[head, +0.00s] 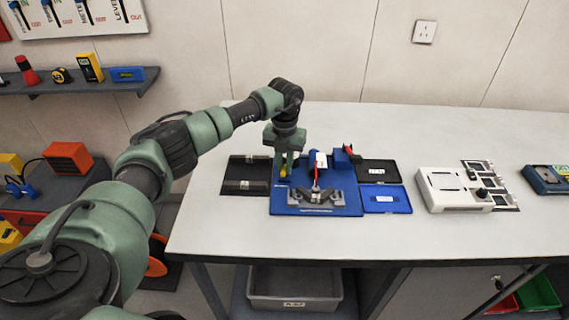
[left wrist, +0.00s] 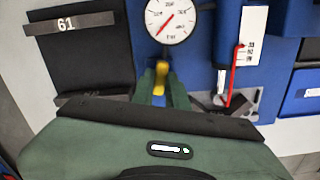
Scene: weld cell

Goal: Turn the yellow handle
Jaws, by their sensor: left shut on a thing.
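The yellow handle (left wrist: 160,78) shows in the left wrist view, between the fingertips of my left gripper (left wrist: 161,88), just below a round white dial gauge (left wrist: 169,18) with a red needle. My left gripper is shut on the handle. In the head view the left gripper (head: 283,172) points down at the left side of the blue fixture (head: 345,209), and a little yellow (head: 283,172) shows at its fingers. Much of the handle is hidden by the fingers. My right gripper is in neither view.
A black tray (head: 235,175) lies left of the fixture, and a blue tray (head: 402,199) and a black one lie right of it. A grey V-shaped block (head: 300,200) sits at its front. A white device (head: 450,194) stands further right. Clear table lies between.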

